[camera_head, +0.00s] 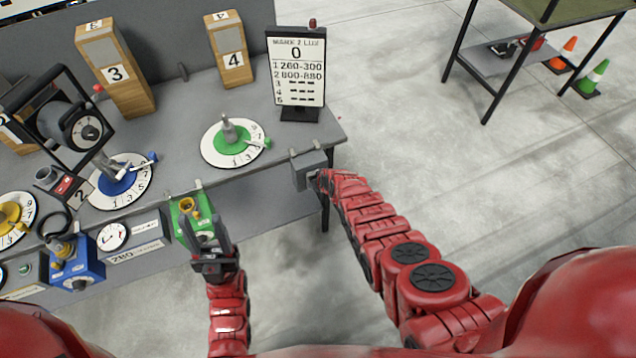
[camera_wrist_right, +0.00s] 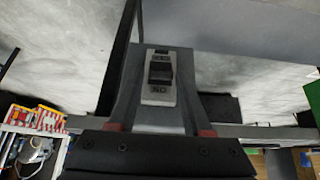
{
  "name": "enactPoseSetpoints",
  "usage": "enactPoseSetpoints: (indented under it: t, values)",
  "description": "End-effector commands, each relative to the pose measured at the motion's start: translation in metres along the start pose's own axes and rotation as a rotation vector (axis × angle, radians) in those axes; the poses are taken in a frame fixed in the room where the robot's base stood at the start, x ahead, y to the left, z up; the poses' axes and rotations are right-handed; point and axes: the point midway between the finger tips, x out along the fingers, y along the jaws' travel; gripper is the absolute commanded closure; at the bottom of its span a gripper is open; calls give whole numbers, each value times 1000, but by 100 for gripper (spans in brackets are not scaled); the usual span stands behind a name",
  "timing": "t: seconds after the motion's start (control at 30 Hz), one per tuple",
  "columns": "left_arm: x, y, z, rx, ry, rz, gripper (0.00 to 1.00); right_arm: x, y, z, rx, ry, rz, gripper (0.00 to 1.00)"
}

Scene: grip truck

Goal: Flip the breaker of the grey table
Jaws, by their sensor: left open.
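The grey table (camera_head: 180,82) fills the left of the head view. The breaker (camera_head: 308,170) is a small grey box at its right front corner. In the right wrist view its switch (camera_wrist_right: 160,72) is a dark rocker on a light plate, centred ahead of the hand. My right gripper (camera_head: 322,180) is right up against the box; its fingers are hard to tell from the grey box, and contact is unclear. My left gripper (camera_head: 204,222) is open and empty, in front of a green box (camera_head: 186,214) with a yellow knob.
A blue box (camera_head: 75,272) and a gauge (camera_head: 112,237) are on the table front. A green dial (camera_head: 232,142) and score board (camera_head: 297,75) stand near the breaker. Open concrete floor (camera_head: 450,180) lies right; another table (camera_head: 493,62) and cones stand behind.

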Motion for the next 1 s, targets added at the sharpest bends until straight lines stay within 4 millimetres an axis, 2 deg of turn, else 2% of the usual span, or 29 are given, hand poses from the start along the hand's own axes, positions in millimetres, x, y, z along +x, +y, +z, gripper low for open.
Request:
enactPoseSetpoints:
  t: [0.03,0.07,0.1,0.47,0.8,0.87,1.0]
  values:
    - [0,0,0,0,0,0,50,0,0,0,0,0,0,39]
    - [0,0,0,0,0,0,50,0,0,0,0,0,0,34]
    - [0,0,0,0,0,0,50,0,0,0,0,0,-1,32]
    - [4,0,-1,0,0,0,50,-3,-1,0,0,0,-1,32]
    - [36,-2,-6,0,0,0,50,-35,-2,-1,-3,-1,-2,32]
    - [30,-2,-5,0,0,0,50,-34,0,0,0,2,-2,32]
    - [31,-2,-5,0,0,0,50,-44,0,0,1,2,-2,32]
